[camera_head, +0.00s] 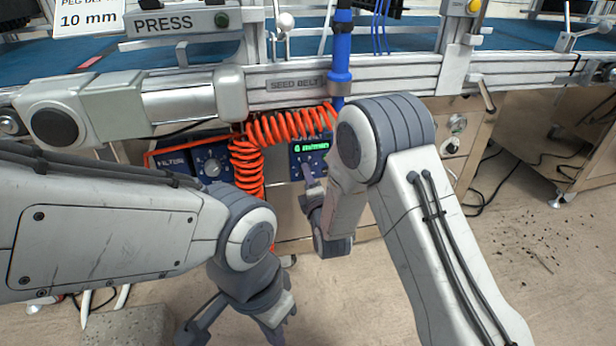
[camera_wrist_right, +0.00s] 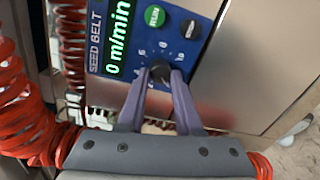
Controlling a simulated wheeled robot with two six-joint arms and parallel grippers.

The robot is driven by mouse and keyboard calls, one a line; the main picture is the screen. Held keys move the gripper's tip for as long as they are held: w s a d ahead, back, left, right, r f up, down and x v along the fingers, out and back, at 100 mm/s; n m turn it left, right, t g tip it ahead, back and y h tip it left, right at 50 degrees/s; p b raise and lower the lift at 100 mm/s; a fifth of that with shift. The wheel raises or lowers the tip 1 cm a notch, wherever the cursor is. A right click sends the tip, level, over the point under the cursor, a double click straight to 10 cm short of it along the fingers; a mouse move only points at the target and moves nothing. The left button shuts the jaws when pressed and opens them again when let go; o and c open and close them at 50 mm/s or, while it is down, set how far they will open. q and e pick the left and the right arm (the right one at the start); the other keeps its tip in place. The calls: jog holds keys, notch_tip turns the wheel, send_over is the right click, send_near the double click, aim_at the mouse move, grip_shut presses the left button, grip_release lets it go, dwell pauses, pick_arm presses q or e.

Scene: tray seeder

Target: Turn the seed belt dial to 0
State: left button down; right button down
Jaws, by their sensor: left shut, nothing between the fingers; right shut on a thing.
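The seed belt dial (camera_wrist_right: 159,71) is a dark round knob on a blue panel (camera_wrist_right: 207,12) marked SEED BELT. My right gripper (camera_wrist_right: 162,77) is shut on it, one finger on each side. The dial's pointer cannot be made out. The green display (camera_wrist_right: 117,38) reads 0 m/min. In the head view the panel (camera_head: 297,170) sits under the rail, and my right gripper (camera_head: 309,178) reaches its lower part; the dial is hidden there. My left gripper (camera_head: 279,334) hangs low at the bottom, shut and empty, apart from the panel.
Coiled orange hoses (camera_head: 248,165) hang just left of the panel, and a blue pipe (camera_head: 340,50) runs down above it. A FILTER panel (camera_head: 211,163) with its own dial is farther left. A green RUN button (camera_wrist_right: 155,16) sits near the seed belt dial.

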jog(key=c, duration=0.6)
grip_release()
jog(key=shift+s, duration=0.15)
jog(key=p+v, duration=0.3)
jog(key=v, duration=0.7)
jog(key=shift+s+d, duration=0.1)
